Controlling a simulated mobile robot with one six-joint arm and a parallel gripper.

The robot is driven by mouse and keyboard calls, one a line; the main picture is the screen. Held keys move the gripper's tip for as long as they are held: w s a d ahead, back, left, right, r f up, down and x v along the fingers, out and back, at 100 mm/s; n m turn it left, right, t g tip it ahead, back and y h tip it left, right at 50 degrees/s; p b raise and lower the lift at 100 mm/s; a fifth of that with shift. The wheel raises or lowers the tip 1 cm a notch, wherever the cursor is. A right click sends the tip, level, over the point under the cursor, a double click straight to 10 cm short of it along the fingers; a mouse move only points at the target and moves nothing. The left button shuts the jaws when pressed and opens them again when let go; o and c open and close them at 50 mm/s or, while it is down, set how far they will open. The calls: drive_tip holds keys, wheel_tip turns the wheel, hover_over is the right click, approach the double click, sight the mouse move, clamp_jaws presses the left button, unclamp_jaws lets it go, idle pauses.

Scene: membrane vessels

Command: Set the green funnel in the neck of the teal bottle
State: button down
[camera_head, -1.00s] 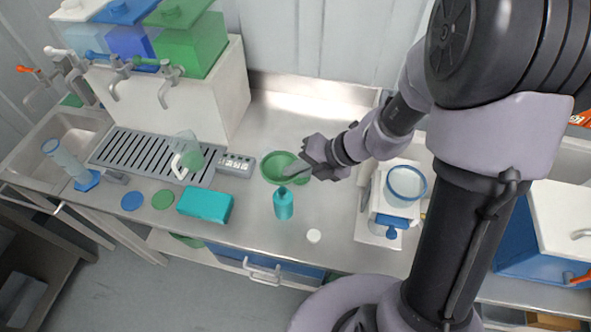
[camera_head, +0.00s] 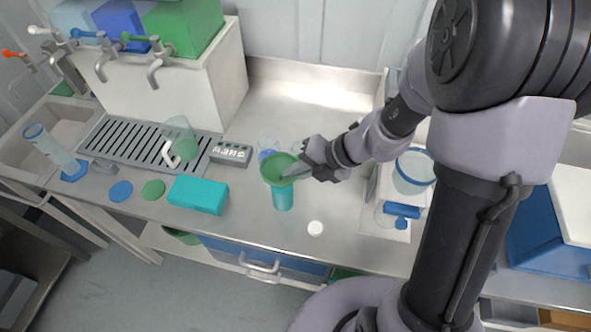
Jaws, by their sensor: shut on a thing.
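The green funnel (camera_head: 277,168) is a wide bowl held by its right rim in my gripper (camera_head: 298,172), which is shut on it. The teal bottle (camera_head: 283,198) stands upright on the steel counter directly below the funnel in the picture. The funnel covers the bottle's neck, so I cannot tell whether its stem is in the neck or above it.
A teal box (camera_head: 198,195) lies to the left of the bottle, and a small white cap (camera_head: 315,228) to its lower right. Clear glassware shows behind the funnel. A white device with a clear beaker (camera_head: 412,172) stands at right. A drain grate (camera_head: 135,140) is at left.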

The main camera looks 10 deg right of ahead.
drive_tip(key=c, duration=1.5)
unclamp_jaws()
drive_tip(key=p+v, duration=0.7)
drive_tip(key=v, duration=1)
drive_tip(key=shift+r, duration=0.2)
drive_tip(key=shift+s, duration=0.1)
